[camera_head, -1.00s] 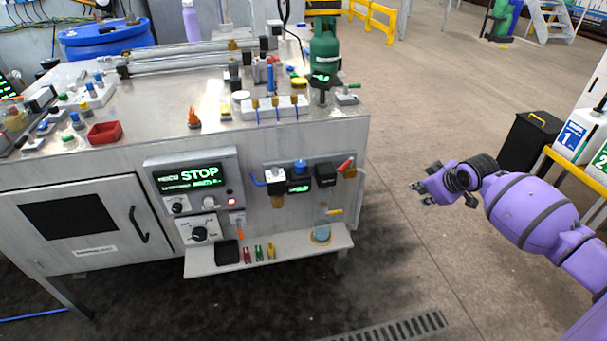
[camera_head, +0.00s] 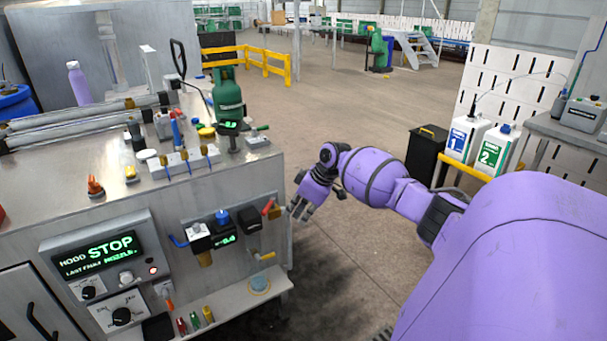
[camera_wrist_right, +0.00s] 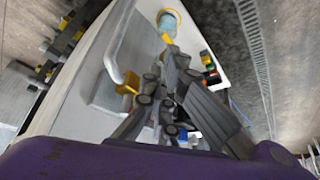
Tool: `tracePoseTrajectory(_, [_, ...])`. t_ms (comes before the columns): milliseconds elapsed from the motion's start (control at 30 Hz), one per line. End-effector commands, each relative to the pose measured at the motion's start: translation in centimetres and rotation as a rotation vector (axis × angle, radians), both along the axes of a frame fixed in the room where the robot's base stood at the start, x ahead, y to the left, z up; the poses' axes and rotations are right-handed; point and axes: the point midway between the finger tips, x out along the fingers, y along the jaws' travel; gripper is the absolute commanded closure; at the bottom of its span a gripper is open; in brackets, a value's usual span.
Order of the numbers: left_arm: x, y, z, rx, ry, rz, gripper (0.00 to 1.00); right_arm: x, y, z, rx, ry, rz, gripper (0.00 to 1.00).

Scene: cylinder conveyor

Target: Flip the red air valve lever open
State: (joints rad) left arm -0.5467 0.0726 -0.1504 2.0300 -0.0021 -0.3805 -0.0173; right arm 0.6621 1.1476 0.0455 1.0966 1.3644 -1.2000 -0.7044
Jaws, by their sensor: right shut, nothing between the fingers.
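The red valve lever (camera_head: 268,207) sits at the right end of the air unit on the machine's front panel, tilted up to the right, above a brass fitting (camera_head: 274,213). My right gripper (camera_head: 301,210) is shut and empty, just right of the lever with a small gap in the picture. In the right wrist view its dark fingers (camera_wrist_right: 165,105) are together in front of the machine's panel, and I cannot make out the red lever there. My left gripper is not in view.
A shelf (camera_head: 225,303) below the panel holds small coloured parts. A yellow-handled valve (camera_head: 262,255) is above its right end. The floor right of the machine is open, with a black bin (camera_head: 427,155) farther off.

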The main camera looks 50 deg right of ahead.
Motion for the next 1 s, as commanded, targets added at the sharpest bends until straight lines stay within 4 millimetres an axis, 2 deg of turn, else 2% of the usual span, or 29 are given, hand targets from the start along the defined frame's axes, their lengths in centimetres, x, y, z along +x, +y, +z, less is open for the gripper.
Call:
tracePoseTrajectory(33, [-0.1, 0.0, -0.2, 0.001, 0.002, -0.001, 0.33, 0.5, 0.3, -1.0, 0.002, 0.001, 0.0, 1.0])
tracePoseTrajectory(100, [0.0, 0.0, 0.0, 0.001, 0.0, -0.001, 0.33, 1.7, 0.7, -0.1, -0.001, -0.004, 0.001, 1.0])
tracePoseTrajectory(300, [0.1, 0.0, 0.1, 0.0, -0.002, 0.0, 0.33, 3.4, 1.4, 0.2, 0.001, -0.001, -0.001, 1.0])
tracePoseTrajectory(800, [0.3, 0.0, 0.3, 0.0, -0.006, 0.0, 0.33, 3.9, 1.6, 0.2, 0.0, 0.001, -0.002, 1.0])
tracePoseTrajectory(1000, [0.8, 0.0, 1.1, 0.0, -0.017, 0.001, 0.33, 4.5, 2.5, 0.5, 0.0, -0.003, -0.029, 1.0])
